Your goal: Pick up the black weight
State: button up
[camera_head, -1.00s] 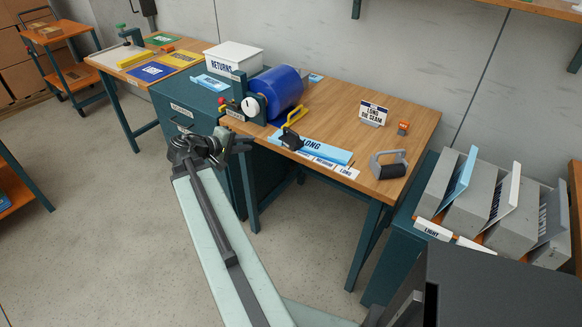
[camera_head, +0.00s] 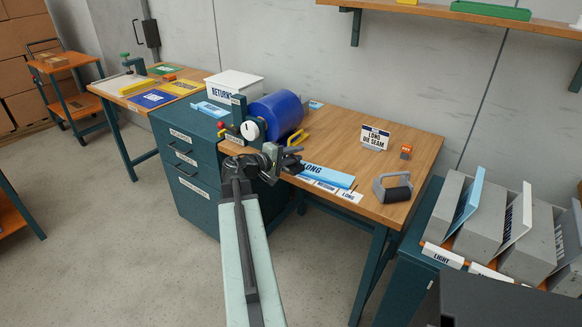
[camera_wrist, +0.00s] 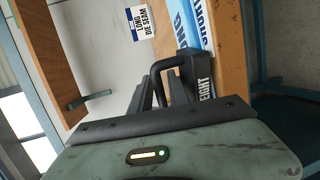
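The black weight (camera_wrist: 204,85), with a loop handle and white lettering ending in "EIGHT", shows in the wrist view near the table's front edge, beside the blue LONG strip (camera_wrist: 186,22). In the head view my gripper (camera_head: 291,161) is at the front edge of the wooden table, by the left end of the strip (camera_head: 328,175), and largely hides the weight. In the wrist view the dark fingers reach up close to the weight and its handle. They look spread apart. Whether they touch it cannot be told.
On the wooden table (camera_head: 350,130) are a blue drum (camera_head: 276,115), a yellow handle (camera_head: 298,137), a grey tool with a black roll (camera_head: 392,190), a LONG DIE SEAM sign (camera_head: 375,138) and an orange block (camera_head: 406,152). A teal drawer cabinet (camera_head: 190,175) stands left.

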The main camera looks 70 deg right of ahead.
jog(key=shift+s+d+f, duration=0.1)
jog(key=shift+s+d, duration=0.2)
jog(key=shift+d, duration=0.3)
grip_shut()
dwell(0.9)
